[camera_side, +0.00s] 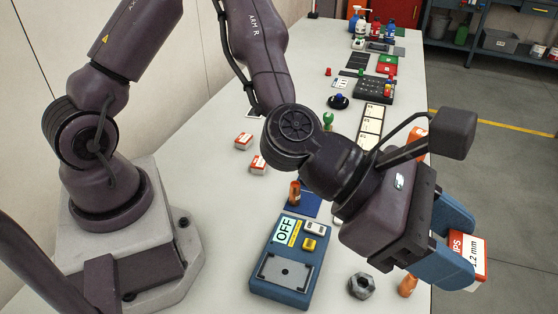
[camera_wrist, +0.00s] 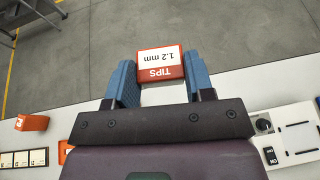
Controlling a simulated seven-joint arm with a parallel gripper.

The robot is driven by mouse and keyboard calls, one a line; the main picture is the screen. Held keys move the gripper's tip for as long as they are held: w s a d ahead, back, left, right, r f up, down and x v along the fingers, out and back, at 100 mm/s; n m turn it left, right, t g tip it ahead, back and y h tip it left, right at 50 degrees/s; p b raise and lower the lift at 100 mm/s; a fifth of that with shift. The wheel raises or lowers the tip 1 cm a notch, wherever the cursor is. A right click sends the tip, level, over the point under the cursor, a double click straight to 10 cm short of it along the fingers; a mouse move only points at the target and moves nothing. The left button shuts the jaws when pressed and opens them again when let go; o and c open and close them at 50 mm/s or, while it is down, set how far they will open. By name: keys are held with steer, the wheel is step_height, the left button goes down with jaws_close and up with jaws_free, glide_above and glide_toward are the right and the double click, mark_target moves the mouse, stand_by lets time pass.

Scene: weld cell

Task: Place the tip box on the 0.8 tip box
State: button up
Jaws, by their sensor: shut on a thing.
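A red-and-white tip box (camera_side: 470,258) labelled "TIPS 1.2 mm" is between the two blue fingers of my gripper (camera_side: 460,246), at the lower right of the side view. In the wrist view, my gripper (camera_wrist: 160,72) is shut on this tip box (camera_wrist: 160,63), with a finger on each side and its label facing the camera. The box is held above the floor side of the table's edge. Two small red-and-white boxes (camera_side: 243,140) (camera_side: 258,164) stand apart on the table near my base. Their labels are too small to read, so I cannot tell which is 0.8.
A blue device marked "OFF" (camera_side: 290,262) lies at the table front, with a hex nut (camera_side: 361,286) and an orange bottle (camera_side: 408,286) to its right. A black keypad (camera_side: 374,89) and several bottles are farther back. The table (camera_side: 205,185) is bare around the two small boxes.

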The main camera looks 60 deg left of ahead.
steer(key=f+m+g+h, duration=0.1)
steer(key=f+m, duration=0.1)
step_height(320, 180, up, 2)
steer(key=r+n+g+y, duration=0.1)
steer(key=n+g+y, duration=0.1)
steer(key=n+y, duration=2.3)
glide_above(259, 166)
steer(key=h, duration=0.1)
steer(key=shift+n, duration=0.4)
step_height(259, 166, down, 26)
